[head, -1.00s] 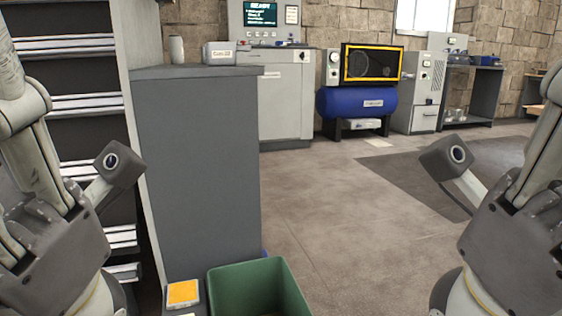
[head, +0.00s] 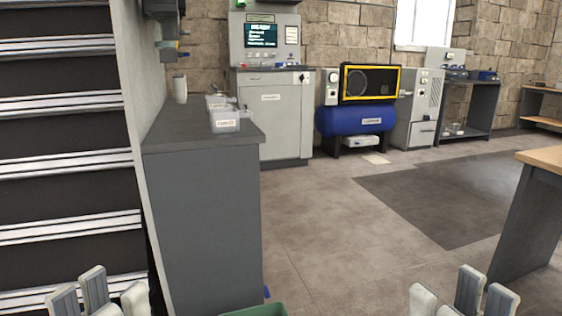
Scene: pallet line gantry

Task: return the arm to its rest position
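My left gripper (head: 108,295) shows at the bottom left in the head view. Only the upper parts of its pale grey fingers are in the picture; they point up and stand apart, with nothing seen between them. My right gripper (head: 452,295) shows at the bottom right in the same way, its fingers apart and empty. The arms behind both grippers are below the picture's edge.
A dark drawer rack (head: 70,150) fills the left. A green bin's rim (head: 258,310) shows below. A wood-topped table (head: 541,158) is at right. The middle floor is clear.

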